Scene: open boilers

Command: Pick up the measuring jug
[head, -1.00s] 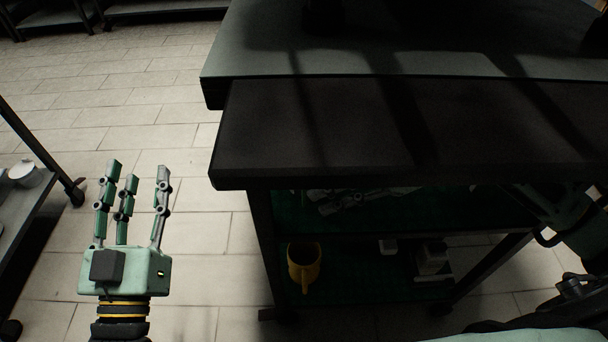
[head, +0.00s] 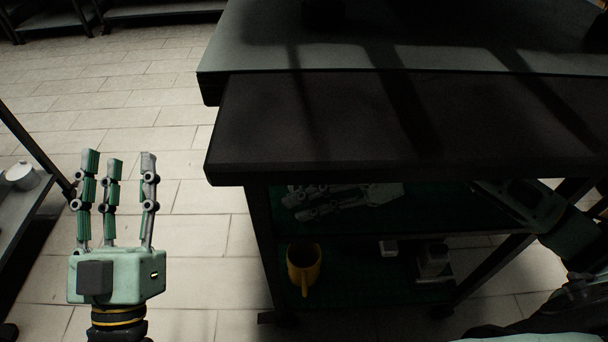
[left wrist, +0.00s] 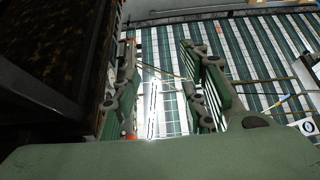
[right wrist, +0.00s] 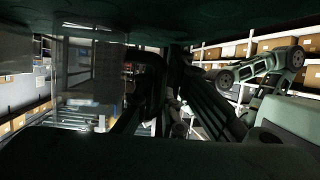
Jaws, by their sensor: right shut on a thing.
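A clear, see-through vessel that looks like the measuring jug (right wrist: 88,75) shows at the left of the right wrist view, beside my right gripper's dark fingers. My right gripper (head: 303,203) is on the shelf level under the dark worktop and is shut on the jug. In the right wrist view the fingers (right wrist: 172,100) are in shadow, and the exact contact is hard to see. The jug cannot be made out in the head view. My left gripper (head: 118,158) is open and empty over the floor; its spread fingers also show in the left wrist view (left wrist: 160,60).
The dark worktop (head: 400,125) overhangs the shelves. A yellow mug (head: 303,268) and a small clear-and-grey item (head: 433,262) stand on the lower shelf. A rack with a white pot (head: 22,176) is at the left. Tiled floor between is clear.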

